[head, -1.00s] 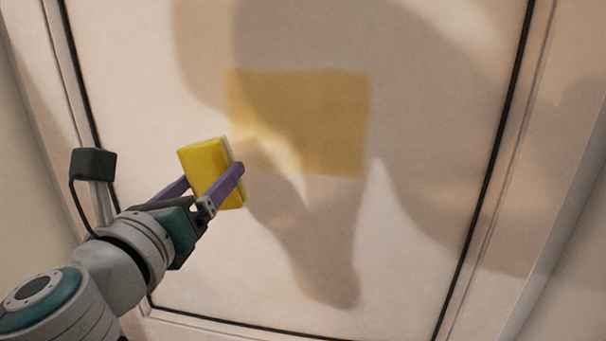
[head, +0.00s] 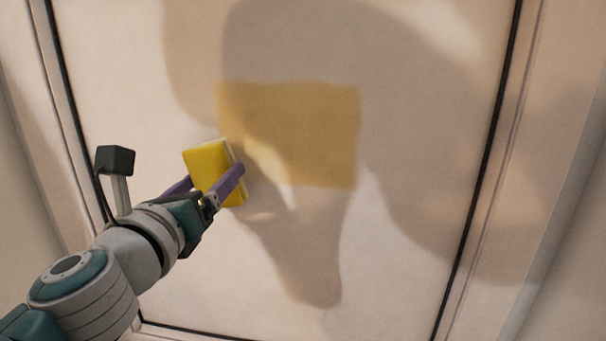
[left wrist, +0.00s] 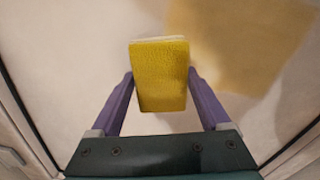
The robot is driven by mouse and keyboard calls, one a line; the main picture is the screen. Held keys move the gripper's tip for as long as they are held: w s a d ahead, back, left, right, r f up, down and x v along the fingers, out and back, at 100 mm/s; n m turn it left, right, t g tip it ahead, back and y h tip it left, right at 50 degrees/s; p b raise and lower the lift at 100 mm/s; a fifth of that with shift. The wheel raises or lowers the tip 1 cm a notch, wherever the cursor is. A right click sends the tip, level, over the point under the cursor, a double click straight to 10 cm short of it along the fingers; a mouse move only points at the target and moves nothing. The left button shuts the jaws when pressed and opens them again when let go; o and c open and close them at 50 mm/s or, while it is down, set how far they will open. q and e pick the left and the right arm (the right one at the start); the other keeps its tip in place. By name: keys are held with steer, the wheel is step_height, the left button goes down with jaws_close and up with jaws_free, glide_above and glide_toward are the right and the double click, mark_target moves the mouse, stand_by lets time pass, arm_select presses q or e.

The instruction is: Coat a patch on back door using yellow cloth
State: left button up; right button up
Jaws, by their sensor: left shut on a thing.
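The yellow cloth (head: 209,162) is a block-like yellow pad with a pale far face. My left gripper (head: 215,186) is shut on it, one purple finger on each side. It also shows between the fingers in the left wrist view (left wrist: 160,78). The back door (head: 400,275) is a pale panel with a dark seam around it. A yellowish rectangular patch (head: 310,130) lies on the door, up and right of the cloth. The cloth overlaps the patch's lower left corner in the head view; I cannot tell whether it touches the door. My right gripper is not in view.
A pale frame (head: 520,150) with a dark seam borders the door on the right, and another edge runs down the left. Large shadows fall across the panel. The door surface shows no other objects.

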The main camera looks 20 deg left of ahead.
arm_select(q)
steer(key=shift+x, duration=1)
steer(key=shift+d, duration=0.1)
